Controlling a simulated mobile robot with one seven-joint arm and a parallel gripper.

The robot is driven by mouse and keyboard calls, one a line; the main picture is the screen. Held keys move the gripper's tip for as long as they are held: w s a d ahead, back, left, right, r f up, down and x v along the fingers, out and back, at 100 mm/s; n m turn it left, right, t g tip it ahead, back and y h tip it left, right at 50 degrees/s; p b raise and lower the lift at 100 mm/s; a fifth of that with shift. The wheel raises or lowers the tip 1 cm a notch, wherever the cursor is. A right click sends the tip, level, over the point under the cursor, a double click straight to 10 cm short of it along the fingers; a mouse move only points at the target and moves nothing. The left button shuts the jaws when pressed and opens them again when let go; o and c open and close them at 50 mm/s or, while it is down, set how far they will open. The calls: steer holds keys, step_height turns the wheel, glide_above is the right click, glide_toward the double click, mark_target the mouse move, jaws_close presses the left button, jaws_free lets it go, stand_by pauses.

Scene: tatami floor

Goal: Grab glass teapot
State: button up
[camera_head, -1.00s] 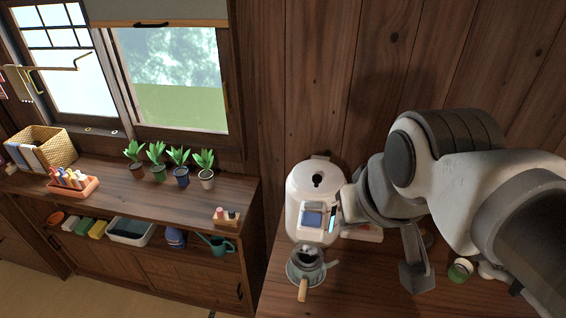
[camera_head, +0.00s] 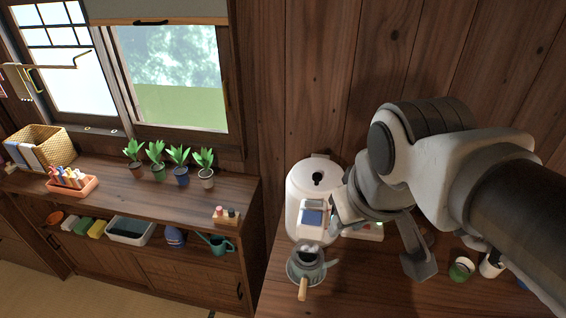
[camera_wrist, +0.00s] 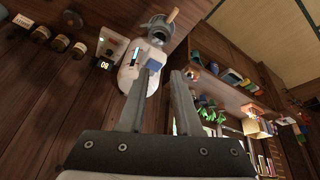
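A grey, partly see-through pot with a wooden handle (camera_head: 305,268) stands on the wooden counter in front of the white appliance; it looks like the glass teapot. In the wrist view the pot (camera_wrist: 156,28) is at the top, beyond my fingertips, with its wooden handle pointing up and right. My gripper (camera_wrist: 166,69) is open, with nothing seen between its two fingers. The pot is apart from the fingers. In the head view my arm is right of the pot, and my fingers are hard to make out there.
A white appliance (camera_head: 306,187) stands close behind the pot. A low cabinet (camera_head: 120,187) with potted plants stands at left. A wooden wall (camera_head: 320,70) is behind.

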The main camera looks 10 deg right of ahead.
step_height(320, 180, down, 13)
steer(key=w+a+n+g+h+b, duration=0.25)
steer(key=n+g+b, duration=0.35)
steer(key=n, duration=0.5)
steer(key=n+t+h+b, duration=0.2)
steer(key=n+h+b, duration=0.9)
steer(key=n, duration=0.7)
glide_toward(305, 284)
steer(key=s+d+r+y, duration=0.1)
steer(key=s+r, duration=0.4)
steer(key=r, duration=0.2)
steer(key=a+f+n+t+h+b, duration=0.3)
steer(key=a+f+n+t+b, duration=0.3)
steer(key=f+n, duration=0.45)
steer(key=shift+n, duration=0.35)
steer(key=x, duration=0.3)
steer(key=b+x, duration=0.1)
steer(key=x, duration=0.3)
steer(key=b+x, duration=0.1)
steer(key=x, duration=0.3)
steer(key=shift+w, duration=0.45)
steer(key=x, duration=0.1)
steer(key=b+x, duration=0.1)
steer(key=x, duration=0.2)
steer(key=shift+s+d+f+b, duration=0.15)
steer(key=shift+s+d+b, duration=0.1)
steer(key=shift+d+b, duration=0.15)
steer(key=shift+w+d, duration=0.15)
steer(key=shift+d, duration=0.15)
